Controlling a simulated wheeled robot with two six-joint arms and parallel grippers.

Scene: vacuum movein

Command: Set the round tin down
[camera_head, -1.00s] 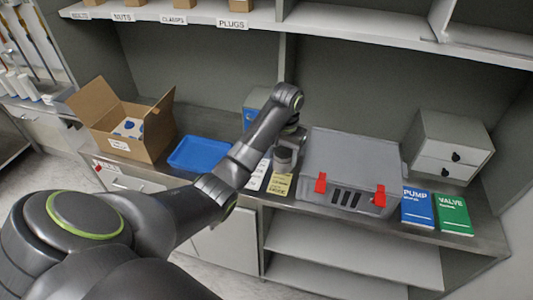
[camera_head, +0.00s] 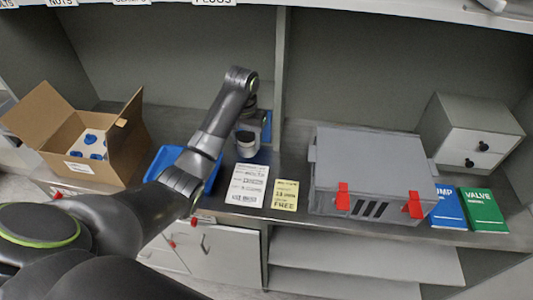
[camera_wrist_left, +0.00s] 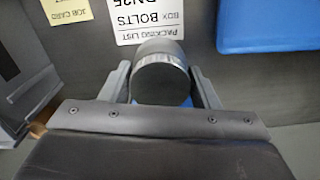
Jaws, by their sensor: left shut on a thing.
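The round tin (camera_wrist_left: 160,78) is a dark grey cylinder with a lighter rim, between the two fingers of my left gripper (camera_wrist_left: 160,68) in the left wrist view. In the head view the tin (camera_head: 246,146) shows small and pale below my left gripper (camera_head: 248,130), just behind the white packing list (camera_head: 247,184). My left gripper is shut on it. I cannot tell whether the tin touches the counter. My right gripper is not in view.
A yellow job card (camera_head: 286,194) and a grey case with red latches (camera_head: 365,170) lie to the right. A blue tray (camera_head: 161,160) is partly hidden by my arm.

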